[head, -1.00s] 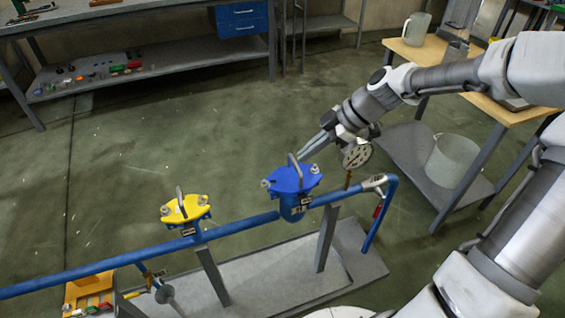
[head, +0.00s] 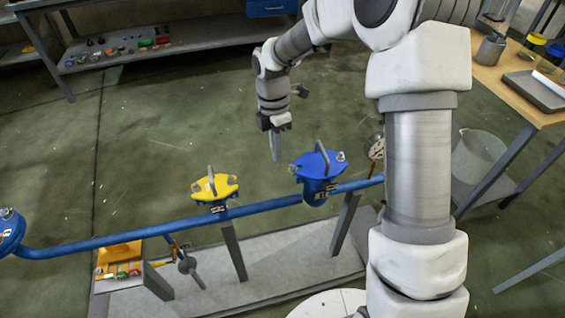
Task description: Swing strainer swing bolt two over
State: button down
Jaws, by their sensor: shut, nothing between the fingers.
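Two lidded bodies sit on a blue pipe (head: 110,239); I cannot tell from their labels which is the strainer. One has a blue lid (head: 312,165) with an upright grey handle. Silver bolt ends show at the blue lid's left (head: 293,168) and right (head: 341,156) edges. The other has a yellow lid (head: 222,188) with a handle and silver bolts (head: 196,188) at its edges. My gripper (head: 276,158) points down, shut and empty, just left of the blue lid in the picture. Contact with the bolt there is not visible.
A pressure gauge (head: 376,148) stands right of the blue lid, partly behind my arm. Grey posts on a grey base plate (head: 265,265) carry the pipe. A wooden-topped table (head: 505,90) is at right, a workbench shelf (head: 120,52) at the back. Open floor lies behind the pipe.

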aim_at(294, 171)
notch_tip(294, 171, down, 9)
jog(key=h+b, duration=0.1)
jog(key=b, duration=0.1)
jog(key=shift+w+d+r+n, duration=0.4)
jog(key=shift+w+d+r, duration=0.4)
jog(key=shift+d+r, duration=0.25)
